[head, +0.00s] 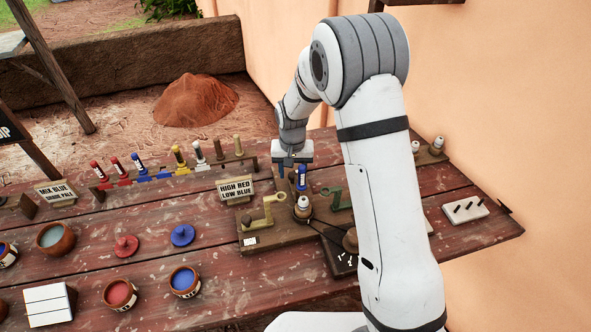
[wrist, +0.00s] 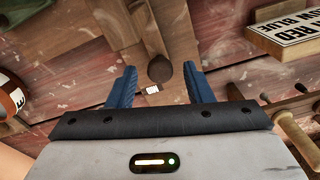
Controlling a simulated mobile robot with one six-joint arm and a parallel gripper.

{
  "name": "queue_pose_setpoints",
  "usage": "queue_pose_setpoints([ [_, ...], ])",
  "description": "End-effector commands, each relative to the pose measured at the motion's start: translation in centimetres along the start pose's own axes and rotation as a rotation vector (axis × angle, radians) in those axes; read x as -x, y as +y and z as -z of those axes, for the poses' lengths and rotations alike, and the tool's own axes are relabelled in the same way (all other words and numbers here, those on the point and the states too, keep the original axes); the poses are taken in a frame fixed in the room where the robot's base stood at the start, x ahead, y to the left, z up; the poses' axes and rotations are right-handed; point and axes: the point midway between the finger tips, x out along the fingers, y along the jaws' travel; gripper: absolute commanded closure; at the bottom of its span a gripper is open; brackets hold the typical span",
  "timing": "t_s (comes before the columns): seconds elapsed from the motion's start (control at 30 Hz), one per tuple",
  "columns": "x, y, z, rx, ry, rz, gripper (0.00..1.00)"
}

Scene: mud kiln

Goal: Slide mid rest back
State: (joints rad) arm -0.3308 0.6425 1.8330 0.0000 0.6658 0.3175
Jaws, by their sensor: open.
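Several small rests stand on a wooden board. A brass-coloured rest (head: 265,215) is at its left and a greenish rest (head: 340,200) stands further right, partly near my arm. I cannot tell for certain which is the mid rest. A pale bottle-like piece (head: 303,207) stands between them. My gripper (head: 294,170) hangs above the back of the board, pointing down. In the wrist view my gripper (wrist: 160,88) has its two blue fingers apart, with nothing held. A dark round knob (wrist: 159,68) and a small white tag (wrist: 152,89) show in the gap, apparently below the fingers.
The HIGH RED LOW BLUE sign (head: 235,190) stands left of the board. A rack of coloured sticks (head: 163,176) is behind it. Open pots, including a blue one (head: 185,281), are at front left. A pale peg block (head: 466,209) lies right. My arm hides part of the board.

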Motion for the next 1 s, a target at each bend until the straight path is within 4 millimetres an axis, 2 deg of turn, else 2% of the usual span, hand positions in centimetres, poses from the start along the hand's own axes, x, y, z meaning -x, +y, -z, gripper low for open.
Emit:
queue_pose_setpoints([
  [0.1,0.0,-0.03,-0.02,0.001,0.0,0.0,0.54],
  [0.67,0.03,-0.09,-0.03,0.002,0.0,0.0,0.99],
  [1.0,0.01,0.02,0.26,-0.001,0.0,0.0,1.0],
])
